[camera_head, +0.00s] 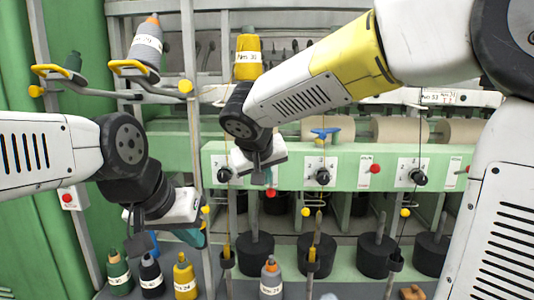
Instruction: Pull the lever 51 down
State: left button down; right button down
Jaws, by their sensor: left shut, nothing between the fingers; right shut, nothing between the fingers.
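I cannot read the number 51 on any lever. Two levers with yellow looped handles stick out at the upper left, one at the far left (58,72) and one beside it (128,67). Small black knobs sit on the pale green panel, one in the middle (323,176) and one to the right (418,177). My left gripper (141,244) is shut and empty, pointing down at the lower left, above the bobbins. My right gripper (258,176) is shut and empty, hanging in front of the panel's left part. It partly hides the panel there.
The green panel (345,160) runs across the frame, with a red button (375,169). Yellow-ball rods hang below it, one in the middle (305,211). Black cylinders (315,255) stand beneath. A yellow bobbin (185,276) and a grey bobbin (270,280) stand in front. My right arm crosses the upper right.

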jog(key=shift+w+r, duration=0.1)
jog(key=shift+w+r, duration=0.35)
jog(key=shift+w, duration=0.25)
